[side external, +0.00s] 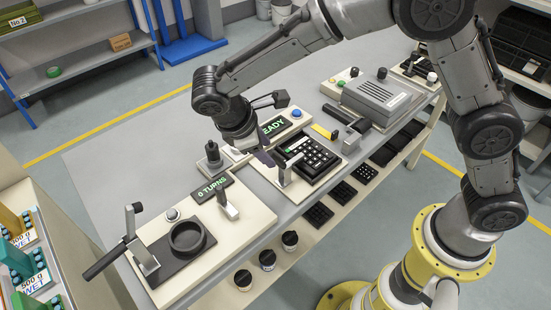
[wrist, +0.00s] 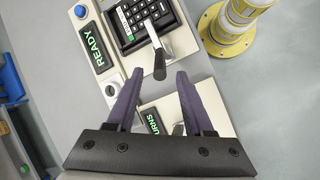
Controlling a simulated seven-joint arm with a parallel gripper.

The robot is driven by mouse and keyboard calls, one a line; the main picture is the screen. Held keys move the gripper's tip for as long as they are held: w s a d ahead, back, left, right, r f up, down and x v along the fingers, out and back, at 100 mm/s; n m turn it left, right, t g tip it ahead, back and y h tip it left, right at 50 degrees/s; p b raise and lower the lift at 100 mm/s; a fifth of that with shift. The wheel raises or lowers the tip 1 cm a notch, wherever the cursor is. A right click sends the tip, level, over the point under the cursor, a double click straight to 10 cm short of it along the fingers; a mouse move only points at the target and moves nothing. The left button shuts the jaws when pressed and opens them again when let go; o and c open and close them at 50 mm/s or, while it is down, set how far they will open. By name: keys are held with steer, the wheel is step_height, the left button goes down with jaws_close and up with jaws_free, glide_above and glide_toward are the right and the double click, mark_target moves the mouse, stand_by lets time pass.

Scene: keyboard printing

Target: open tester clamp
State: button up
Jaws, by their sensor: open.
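The tester (side external: 262,178) is a pale base with a green READY display (side external: 273,127) and a blue button. A black keypad (side external: 309,156) sits on it; the keypad also shows in the wrist view (wrist: 138,20). The tester clamp (side external: 285,172) is a metal lever at the keypad's near edge. In the wrist view, its dark-tipped handle (wrist: 159,68) points toward my gripper. My gripper (wrist: 160,73) is open, with its two purple fingers on either side of the handle's tip. Contact cannot be told. In the side view my gripper (side external: 266,158) is partly hidden by my wrist.
A grey box machine (side external: 376,99) stands behind right. Several keypads and cups lie on a lower shelf.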

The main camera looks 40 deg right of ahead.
mark_target(276, 160)
steer(key=x, duration=0.6)
steer(key=shift+d+f, duration=0.15)
steer(key=shift+f, duration=0.15)
jaws_close()
stand_by(1.1)
